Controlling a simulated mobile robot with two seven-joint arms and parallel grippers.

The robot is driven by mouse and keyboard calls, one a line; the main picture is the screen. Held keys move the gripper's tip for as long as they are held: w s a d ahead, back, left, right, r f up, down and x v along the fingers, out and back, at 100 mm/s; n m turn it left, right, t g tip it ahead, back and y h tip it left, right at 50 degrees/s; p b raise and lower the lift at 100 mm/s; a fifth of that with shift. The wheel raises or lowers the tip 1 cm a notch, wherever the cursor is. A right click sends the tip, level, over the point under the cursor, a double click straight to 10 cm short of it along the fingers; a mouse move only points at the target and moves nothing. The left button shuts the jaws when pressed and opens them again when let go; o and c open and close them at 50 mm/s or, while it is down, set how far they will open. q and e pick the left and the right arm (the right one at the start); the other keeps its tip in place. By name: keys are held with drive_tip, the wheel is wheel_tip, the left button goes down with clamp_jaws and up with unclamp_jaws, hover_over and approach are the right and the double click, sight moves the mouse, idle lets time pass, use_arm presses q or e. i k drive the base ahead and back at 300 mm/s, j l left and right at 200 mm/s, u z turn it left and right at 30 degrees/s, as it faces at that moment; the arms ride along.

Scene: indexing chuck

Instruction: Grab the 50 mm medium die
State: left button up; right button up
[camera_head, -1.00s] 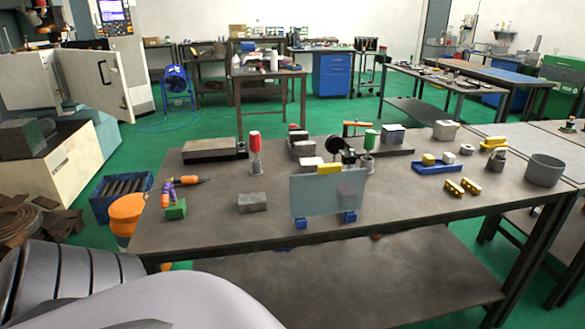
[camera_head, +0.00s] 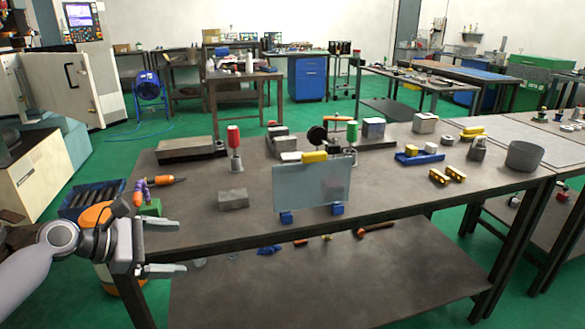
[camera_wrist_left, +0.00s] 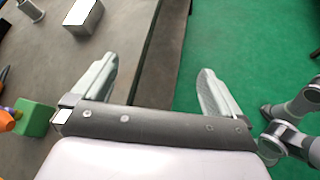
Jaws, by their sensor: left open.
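My left gripper (camera_head: 182,246) is open and empty at the front left edge of the workbench, with one finger over the top and the other beyond the edge. In the left wrist view its spread fingers (camera_wrist_left: 157,82) have the bench edge between them. No label marks the 50 mm medium die, so I cannot tell which block it is. Candidates are a grey block (camera_head: 233,199) near the gripper, also in the left wrist view (camera_wrist_left: 84,15), a metal cube (camera_head: 374,128) and another metal block (camera_head: 425,122) farther back. My right gripper is not in view.
A translucent panel (camera_head: 312,187) on blue feet stands at the front middle. A green block (camera_head: 151,208) and an orange-handled tool (camera_head: 163,181) lie near the gripper. A red-topped tool (camera_head: 235,150) stands behind the grey block. A blue tray (camera_head: 419,158) and a grey pot (camera_head: 524,156) are right.

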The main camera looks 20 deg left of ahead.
sight(290, 157)
drive_tip(key=i, duration=1.5)
